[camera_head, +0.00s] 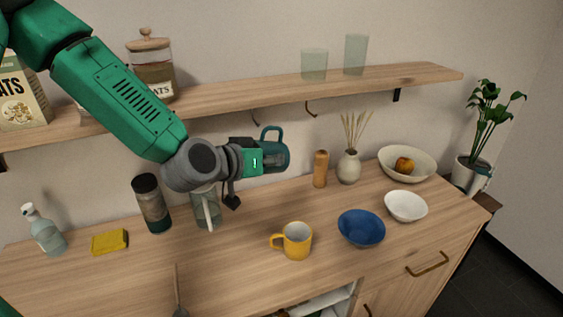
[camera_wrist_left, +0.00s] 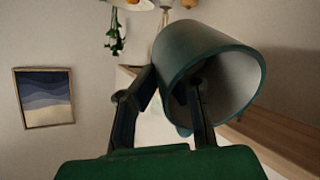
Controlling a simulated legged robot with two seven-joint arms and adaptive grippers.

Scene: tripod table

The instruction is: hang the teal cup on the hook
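The teal cup (camera_head: 276,158) is held in the air below the shelf, in front of the wall, with its looped handle at the top. It also shows in the left wrist view (camera_wrist_left: 205,45), its open mouth facing right. My left gripper (camera_head: 258,159) is shut on the cup's wall; in the wrist view one finger is inside the mouth and the other outside. Two dark hooks hang under the shelf: one (camera_head: 256,118) just left of and above the cup handle, one (camera_head: 311,110) to its right. Whether the handle touches a hook cannot be told. My right gripper is not in view.
The shelf (camera_head: 400,78) carries two glasses (camera_head: 314,64) and an oats jar (camera_head: 152,72). On the counter below stand a yellow mug (camera_head: 297,240), a blue bowl (camera_head: 361,229), a wooden mill (camera_head: 320,169), a reed vase (camera_head: 349,167) and a dark bottle (camera_head: 152,205).

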